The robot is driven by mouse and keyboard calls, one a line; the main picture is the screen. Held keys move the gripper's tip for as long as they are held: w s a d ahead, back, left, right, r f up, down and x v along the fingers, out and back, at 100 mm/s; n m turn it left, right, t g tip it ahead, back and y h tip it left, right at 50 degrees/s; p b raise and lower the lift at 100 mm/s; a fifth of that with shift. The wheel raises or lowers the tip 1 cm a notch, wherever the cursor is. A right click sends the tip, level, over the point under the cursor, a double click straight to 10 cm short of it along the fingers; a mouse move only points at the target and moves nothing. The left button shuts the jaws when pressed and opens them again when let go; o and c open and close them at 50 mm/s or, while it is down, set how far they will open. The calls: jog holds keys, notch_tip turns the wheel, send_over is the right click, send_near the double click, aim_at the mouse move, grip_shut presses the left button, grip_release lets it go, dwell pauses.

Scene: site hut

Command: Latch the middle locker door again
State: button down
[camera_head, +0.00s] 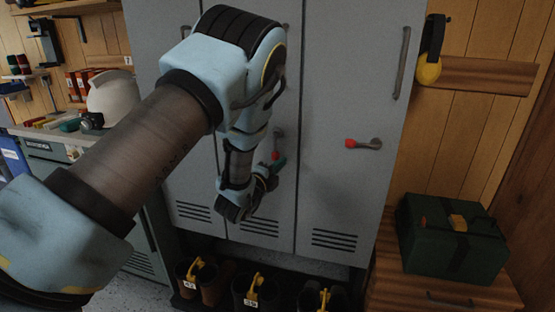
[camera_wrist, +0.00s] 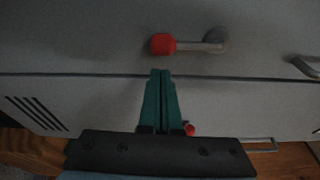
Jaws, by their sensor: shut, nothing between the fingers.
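The middle locker door (camera_head: 265,205) looks closed, level with its neighbours. Its latch lever (camera_head: 277,134) has a red knob (camera_head: 275,155) and hangs straight down. In the wrist view, which is turned sideways, this knob (camera_wrist: 162,43) and its grey lever (camera_wrist: 200,47) lie just beyond my fingertips. My gripper (camera_head: 280,164) has green fingers, shut together and empty. In the wrist view the fingertips (camera_wrist: 161,72) are by the seam between the middle and right doors, apart from the knob in the picture; depth is hard to judge. My forearm hides part of the middle door.
The right door's lever (camera_head: 362,143) lies level, its red knob to the left. A vertical pull handle (camera_head: 402,63) is above it. A green box (camera_head: 452,238) sits on a wooden cabinet at the right. Boots (camera_head: 254,285) stand below the lockers. A white helmet (camera_head: 113,97) is at the left.

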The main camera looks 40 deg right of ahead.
jog(key=shift+w, duration=0.5)
jog(key=shift+a, duration=0.1)
jog(key=shift+w+a+f+m, duration=0.1)
jog(key=shift+w+m, duration=0.1)
jog(key=shift+m, duration=0.2)
jog(key=shift+w+a+m+b, duration=0.15)
jog(key=shift+w+m+b, duration=0.1)
jog(key=shift+m+b, duration=0.25)
jog(key=w+a+r+m+t+y+b, duration=0.2)
jog(key=w+a+r+m+y+b, duration=0.2)
jog(key=m, duration=1)
jog(key=shift+w+a+r+t+b, duration=0.2)
jog(key=shift+w+r+t+b, duration=0.1)
jog(key=shift+w+r+b, duration=0.9)
jog(key=shift+w+f, duration=0.15)
jog(key=shift+w, duration=0.05)
